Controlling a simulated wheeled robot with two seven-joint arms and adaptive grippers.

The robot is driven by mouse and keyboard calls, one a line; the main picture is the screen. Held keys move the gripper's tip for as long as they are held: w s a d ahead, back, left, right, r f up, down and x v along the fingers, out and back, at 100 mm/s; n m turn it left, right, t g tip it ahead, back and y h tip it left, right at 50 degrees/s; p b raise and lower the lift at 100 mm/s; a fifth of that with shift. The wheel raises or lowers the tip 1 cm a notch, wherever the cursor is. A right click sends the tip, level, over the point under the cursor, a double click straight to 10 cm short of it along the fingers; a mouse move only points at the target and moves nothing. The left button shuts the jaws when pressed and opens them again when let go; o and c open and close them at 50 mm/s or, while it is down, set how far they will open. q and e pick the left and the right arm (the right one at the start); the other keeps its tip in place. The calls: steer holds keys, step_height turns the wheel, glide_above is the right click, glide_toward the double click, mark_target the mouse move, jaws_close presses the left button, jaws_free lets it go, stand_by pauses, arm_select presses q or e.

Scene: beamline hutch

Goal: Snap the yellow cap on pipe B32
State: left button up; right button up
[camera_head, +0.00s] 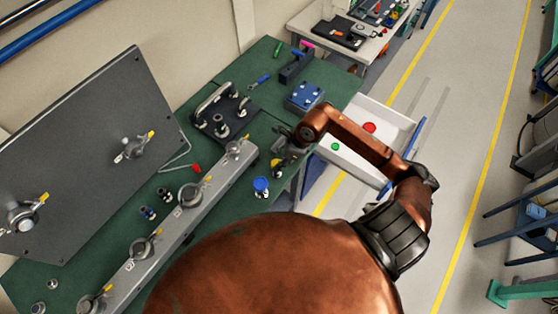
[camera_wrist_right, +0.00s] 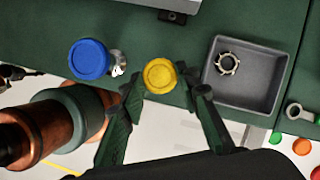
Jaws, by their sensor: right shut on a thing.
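The yellow cap (camera_wrist_right: 159,75) is round and sits between the fingertips of my right gripper (camera_wrist_right: 160,88), which is shut on it. In the head view, my right gripper (camera_head: 286,156) is at the right edge of the green bench, with a small part of the yellow cap (camera_head: 276,163) showing beside it. A grey rail (camera_head: 166,222) along the bench carries several pipe fittings with yellow-tipped levers, one of them a middle fitting (camera_head: 190,194). The labels are too small to read, so I cannot tell which is B32. My left gripper is not in view.
A blue cap (camera_wrist_right: 89,59) is left of the yellow cap; it also shows in the head view (camera_head: 261,184). A grey tray (camera_wrist_right: 258,92) holds a toothed ring. A tilted grey panel (camera_head: 85,150) stands behind the rail. A white button box (camera_head: 372,112) is off the bench's right edge.

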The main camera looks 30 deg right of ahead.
steer(key=o, duration=0.8)
steer(key=v, duration=1.2)
steer(key=shift+a+r, duration=0.1)
